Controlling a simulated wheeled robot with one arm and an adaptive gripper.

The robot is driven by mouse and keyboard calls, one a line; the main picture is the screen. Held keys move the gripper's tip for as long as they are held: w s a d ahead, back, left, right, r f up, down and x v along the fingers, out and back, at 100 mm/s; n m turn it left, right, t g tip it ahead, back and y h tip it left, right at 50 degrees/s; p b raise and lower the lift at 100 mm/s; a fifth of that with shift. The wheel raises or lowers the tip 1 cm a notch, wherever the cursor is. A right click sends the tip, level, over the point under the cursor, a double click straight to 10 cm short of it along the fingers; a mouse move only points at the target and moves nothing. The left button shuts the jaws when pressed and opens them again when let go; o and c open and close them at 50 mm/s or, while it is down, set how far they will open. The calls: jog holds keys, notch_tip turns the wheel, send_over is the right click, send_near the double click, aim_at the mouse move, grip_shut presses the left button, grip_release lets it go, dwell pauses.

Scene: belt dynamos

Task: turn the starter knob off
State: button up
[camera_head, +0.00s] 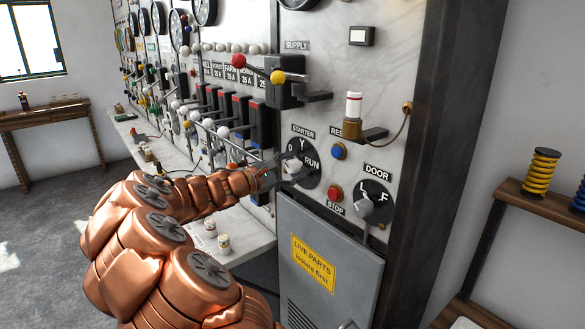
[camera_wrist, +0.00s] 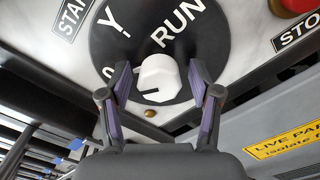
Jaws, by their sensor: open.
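The starter knob (camera_head: 292,168) is white and sits on a round black dial (camera_head: 308,176) marked O, Y and RUN, under the STARTER label. In the wrist view the knob (camera_wrist: 160,77) shows near the middle, with a dark line on its lower left side, toward the O side. My gripper (camera_head: 277,172) is at the dial. In the wrist view its two fingers are open, one on each side of the knob, with a visible gap on both sides. In the head view my gripper partly covers the dial's left side.
A blue button (camera_head: 338,151) and a red STOP button (camera_head: 335,193) are right of the dial. The DOOR knob (camera_head: 364,208) is lower right. Black levers (camera_head: 262,123) jut out at upper left. A grey cabinet door with a yellow sign (camera_head: 313,262) is below.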

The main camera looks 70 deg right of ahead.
jog(key=v, duration=1.1)
jog(key=shift+w+a, duration=0.15)
jog(key=shift+a, duration=0.2)
jog(key=s+a+f+m+t+y, duration=0.1)
jog(key=s+a+f+y, duration=0.3)
jog(key=a, duration=1.1)
jog(key=s+a+f+m+t+y, duration=0.1)
jog(key=s+a+f+t+y, duration=0.2)
jog(key=a, duration=1.3)
jog(key=s+a+f+m+t+y, duration=0.1)
jog(key=s+a+f+t+y, duration=0.2)
jog(key=a, duration=1.2)
notch_tip(320, 180, down, 5)
jog(key=s+y, duration=0.2)
jog(key=y, duration=0.3)
jog(key=shift+a+y, duration=0.25)
jog(key=shift+y, duration=0.05)
